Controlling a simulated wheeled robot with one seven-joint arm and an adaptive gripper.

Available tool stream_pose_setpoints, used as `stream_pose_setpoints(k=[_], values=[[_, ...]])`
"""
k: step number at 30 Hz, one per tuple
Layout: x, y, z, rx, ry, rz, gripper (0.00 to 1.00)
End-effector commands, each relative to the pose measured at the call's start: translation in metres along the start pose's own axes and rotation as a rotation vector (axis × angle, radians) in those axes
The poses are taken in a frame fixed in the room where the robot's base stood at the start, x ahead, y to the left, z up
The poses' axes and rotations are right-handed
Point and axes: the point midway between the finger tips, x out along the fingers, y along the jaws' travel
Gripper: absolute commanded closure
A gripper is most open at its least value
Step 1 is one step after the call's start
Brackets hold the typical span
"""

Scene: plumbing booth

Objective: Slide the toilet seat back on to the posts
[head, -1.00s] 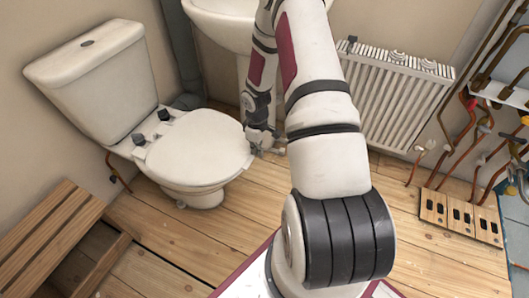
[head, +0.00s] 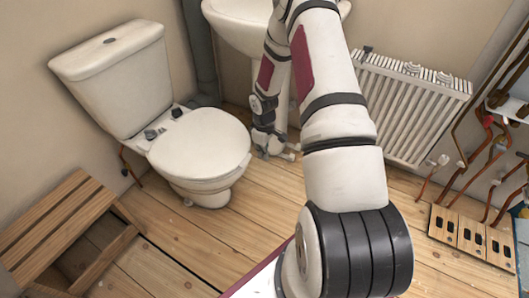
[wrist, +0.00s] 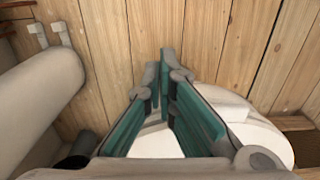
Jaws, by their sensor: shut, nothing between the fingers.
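The white toilet seat (head: 198,142) lies flat on top of the toilet bowl (head: 204,188). Two dark posts stand at its back edge, the near post (head: 150,133) and the far post (head: 176,112). The seat's back edge is close to them; I cannot tell whether it is around them. My gripper (head: 276,153) is low, just right of the seat's front edge, with a small gap in the head view. In the wrist view my gripper (wrist: 165,62) is shut and empty, its teal fingers pointing over floorboards. Part of a white rounded surface (wrist: 262,138) shows at right.
The cistern (head: 122,80) stands behind the seat. A basin (head: 238,28) on a pedestal is behind my arm, with a radiator (head: 410,108) to the right. A wooden slatted step (head: 62,222) is at left. Floorboards (head: 190,250) before the toilet are clear.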

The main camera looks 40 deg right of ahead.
Motion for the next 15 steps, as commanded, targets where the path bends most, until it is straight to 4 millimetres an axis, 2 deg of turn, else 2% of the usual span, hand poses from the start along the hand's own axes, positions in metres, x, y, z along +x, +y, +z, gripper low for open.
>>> stream_pose_setpoints(k=[2,15], values=[[0.0,-0.002,0.0,-0.002,0.0,0.0,1.0],[-0.063,0.0,0.0,0.0,0.001,0.001,1.0]])
